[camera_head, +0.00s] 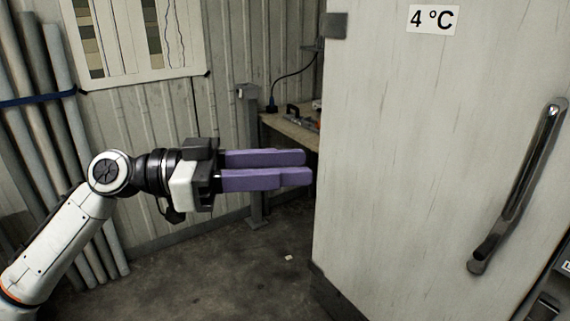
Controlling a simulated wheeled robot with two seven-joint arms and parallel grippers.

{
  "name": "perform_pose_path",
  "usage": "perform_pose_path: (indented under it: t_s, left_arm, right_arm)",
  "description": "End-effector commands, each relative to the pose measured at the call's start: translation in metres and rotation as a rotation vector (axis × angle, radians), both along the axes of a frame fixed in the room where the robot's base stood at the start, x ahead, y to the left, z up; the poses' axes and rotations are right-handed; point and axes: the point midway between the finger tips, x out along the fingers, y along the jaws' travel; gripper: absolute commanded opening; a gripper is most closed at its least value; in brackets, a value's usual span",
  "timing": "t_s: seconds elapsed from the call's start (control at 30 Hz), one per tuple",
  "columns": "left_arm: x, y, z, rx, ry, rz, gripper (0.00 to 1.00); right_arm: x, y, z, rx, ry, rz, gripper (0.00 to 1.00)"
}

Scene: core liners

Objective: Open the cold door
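The cold door (420,150) is a tall pale panel with a "4 °C" sign (433,19) near its top. It fills the right half of the head view. A long metal bar handle (519,185) stands out from it at the far right, slanting. My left gripper (308,170) reaches in from the left, with two purple fingers pointing right at the door's left edge. Nothing shows held in it. The fingers lie close together in this view, and their true gap is hard to tell. It is far from the handle. My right gripper does not show.
A workbench (290,127) with small tools and a cable stands behind, partly hidden by the door. Long grey tubes (62,90) lean at the left, held by a blue strap. A chart (135,38) hangs on the corrugated wall. The floor (235,275) below my gripper is mostly clear.

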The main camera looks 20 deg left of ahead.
Motion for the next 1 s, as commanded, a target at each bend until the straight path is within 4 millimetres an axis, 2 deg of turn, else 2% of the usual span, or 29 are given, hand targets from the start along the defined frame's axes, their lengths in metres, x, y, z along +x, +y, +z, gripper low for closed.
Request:
perform_pose_path:
  t_s: [0.03, 0.2, 1.0]
  left_arm:
    - [0.0, 0.0001, 0.0, 0.0, 0.0, 0.0, 0.25]
    - [0.0, 0.0003, 0.0, 0.0, 0.0, 0.0, 0.0]
    - [-0.0002, 0.0004, 0.0, 0.0, 0.0, 0.0, 0.0]
  right_arm:
    - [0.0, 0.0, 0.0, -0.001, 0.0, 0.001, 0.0]
    - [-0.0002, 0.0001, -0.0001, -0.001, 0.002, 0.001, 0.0]
    - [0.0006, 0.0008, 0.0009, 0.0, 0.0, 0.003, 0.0]
